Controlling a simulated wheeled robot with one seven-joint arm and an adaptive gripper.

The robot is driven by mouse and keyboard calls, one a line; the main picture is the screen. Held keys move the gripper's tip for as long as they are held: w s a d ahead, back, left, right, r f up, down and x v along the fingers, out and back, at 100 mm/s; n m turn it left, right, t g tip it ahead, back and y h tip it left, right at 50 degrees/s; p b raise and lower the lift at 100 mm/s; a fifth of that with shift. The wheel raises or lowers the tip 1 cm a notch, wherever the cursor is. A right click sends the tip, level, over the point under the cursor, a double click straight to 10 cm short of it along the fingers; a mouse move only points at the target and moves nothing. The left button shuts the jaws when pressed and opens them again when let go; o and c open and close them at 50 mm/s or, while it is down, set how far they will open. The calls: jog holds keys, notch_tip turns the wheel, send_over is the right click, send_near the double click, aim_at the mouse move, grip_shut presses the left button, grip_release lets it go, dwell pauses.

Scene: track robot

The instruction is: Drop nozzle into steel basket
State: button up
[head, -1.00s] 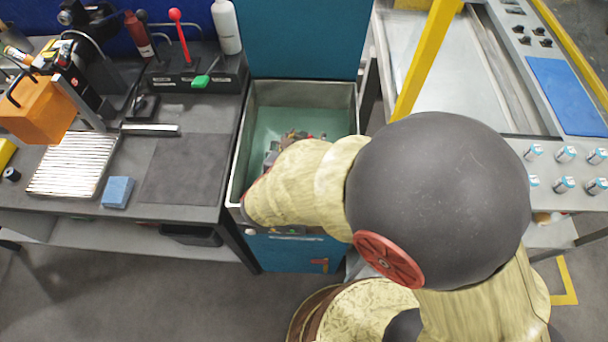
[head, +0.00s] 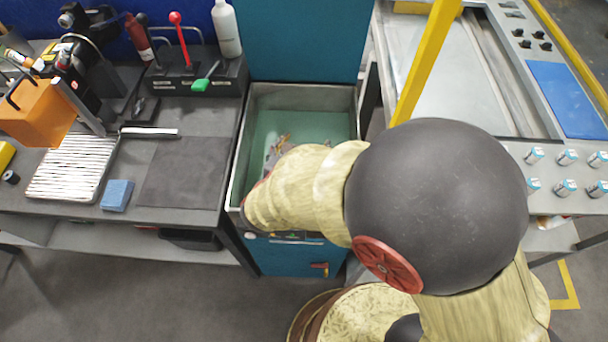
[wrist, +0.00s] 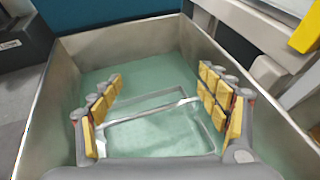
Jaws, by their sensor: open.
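My gripper (wrist: 160,80) is open, its yellow-padded fingers wide apart, with nothing held between them. It points down into a steel-walled tank (wrist: 35,118) with a green inside. A rectangular metal outline, which looks like the steel basket (wrist: 150,113), lies low in the tank between and beyond the fingers. I cannot make out a nozzle in either view. In the head view my gripper (head: 278,146) shows only partly at the tank (head: 302,91), as my arm covers the tank's near part. The basket is not clear there.
A dark workbench with a grey mat (head: 185,172), a blue block (head: 117,194) and a ribbed plate (head: 72,167) stands left. A teal panel (head: 305,40) rises behind the tank. A yellow post (head: 425,60) and a bench with several small cylinders stand right.

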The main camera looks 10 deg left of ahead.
jog(key=v, duration=1.2)
jog(key=shift+f, duration=0.1)
